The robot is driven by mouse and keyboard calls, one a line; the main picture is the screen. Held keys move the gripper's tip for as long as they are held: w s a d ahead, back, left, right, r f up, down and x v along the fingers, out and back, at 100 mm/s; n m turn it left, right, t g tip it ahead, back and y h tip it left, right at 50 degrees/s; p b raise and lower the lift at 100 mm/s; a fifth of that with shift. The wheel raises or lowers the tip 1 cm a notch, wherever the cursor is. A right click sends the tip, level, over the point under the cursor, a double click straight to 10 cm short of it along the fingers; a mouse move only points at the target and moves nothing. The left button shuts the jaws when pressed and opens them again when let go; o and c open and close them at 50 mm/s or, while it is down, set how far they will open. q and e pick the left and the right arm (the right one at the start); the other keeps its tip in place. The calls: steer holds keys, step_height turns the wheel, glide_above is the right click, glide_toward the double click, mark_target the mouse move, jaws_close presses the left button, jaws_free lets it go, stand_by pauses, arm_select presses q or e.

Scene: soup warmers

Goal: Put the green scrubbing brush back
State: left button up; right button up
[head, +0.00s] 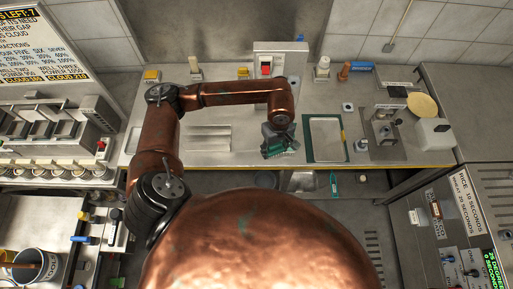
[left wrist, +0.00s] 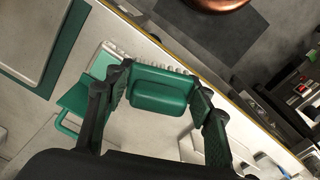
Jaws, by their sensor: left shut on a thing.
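My left gripper (head: 279,132) is above the counter, left of the green-edged tray, and shut on a green brush. In the left wrist view the green scrubbing brush (left wrist: 160,90) shows as a green block between the two dark fingers, with pale bristles along its far side. In the head view the brush (head: 283,153) is partly hidden by the gripper. A green piece with a loop handle (left wrist: 75,100) shows beside the left finger; I cannot tell whether it belongs to the brush. My right gripper is not in view.
The green-edged tray (head: 309,137) lies on the counter (head: 225,165), right of my gripper. A slim green tool (head: 333,185) is below the counter's front edge. A box with a red switch (head: 266,66) stands behind. The metal plate (head: 208,138) to the left is clear.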

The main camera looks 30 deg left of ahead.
arm_select(q)
steer(key=a+f, duration=0.2)
steer(key=a, duration=0.3)
steer(key=p, duration=0.1)
glide_above(257, 151)
steer(key=f, duration=0.4)
steer(key=shift+s+d+f, duration=0.15)
steer(key=shift+d+f, duration=0.15)
steer(key=shift+d, duration=0.1)
steer(key=shift+a+f, duration=0.25)
steer(key=shift+f, duration=0.05)
steer(key=f+p, duration=0.1)
steer(key=f, duration=0.2)
steer(key=shift+a+f, duration=0.1)
steer(key=shift+a, duration=0.1)
steer(key=shift+f, duration=0.2)
steer(key=shift+f, duration=0.1)
